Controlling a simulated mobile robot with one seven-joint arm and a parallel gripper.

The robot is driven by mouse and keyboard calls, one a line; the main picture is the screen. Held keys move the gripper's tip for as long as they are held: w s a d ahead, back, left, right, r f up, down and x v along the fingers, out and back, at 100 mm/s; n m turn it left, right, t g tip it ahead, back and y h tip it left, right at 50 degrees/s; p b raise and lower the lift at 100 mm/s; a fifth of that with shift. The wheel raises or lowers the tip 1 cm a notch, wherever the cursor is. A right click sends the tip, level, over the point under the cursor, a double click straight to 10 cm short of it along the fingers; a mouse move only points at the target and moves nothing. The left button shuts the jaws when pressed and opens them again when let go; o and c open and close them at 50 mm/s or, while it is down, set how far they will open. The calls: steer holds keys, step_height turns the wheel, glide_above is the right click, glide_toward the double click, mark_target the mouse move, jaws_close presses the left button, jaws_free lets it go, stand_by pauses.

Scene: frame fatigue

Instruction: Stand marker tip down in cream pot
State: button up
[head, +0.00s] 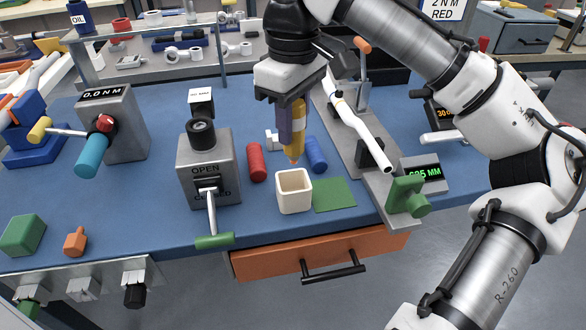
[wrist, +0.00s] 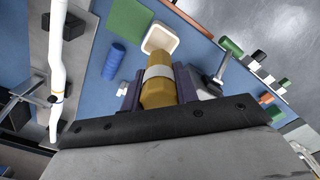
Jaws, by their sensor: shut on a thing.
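The marker is yellow-orange with a pale band (head: 298,125). My gripper (head: 291,122) is shut on it and holds it upright with its narrow end down. The marker also shows in the wrist view (wrist: 158,90), between the dark purple fingers. The cream pot (head: 294,191) is a small, square, open-topped pot on the blue bench. In the head view the marker's lower end is just above the pot's back rim; whether it is over the opening is hard to tell. The pot also shows beyond the marker in the wrist view (wrist: 160,38). Its inside looks empty.
A red cylinder (head: 256,162) lies left of the pot and a blue cylinder (head: 316,154) behind it. A green square (head: 334,194) lies flat to its right. A grey lever box (head: 208,168) stands left; a rail fixture (head: 365,160) stands right.

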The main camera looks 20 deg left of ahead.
mark_target(293, 162)
step_height(293, 162, down, 9)
steer(key=shift+f, duration=0.15)
stand_by(0.4)
steer(key=shift+f, duration=0.1)
steer(key=shift+f, duration=0.15)
steer(key=o, duration=1)
steer(key=shift+c, duration=0.2)
steer(key=shift+f+b, duration=0.15)
steer(key=shift+b, duration=0.5)
steer(key=r, duration=0.4)
steer(key=r+p, duration=0.1)
steer(key=r, duration=0.4)
steer(key=s+r+p, duration=0.1)
steer(key=r, duration=0.4)
steer(key=shift+d+r, duration=0.1)
steer(key=shift+r, duration=0.05)
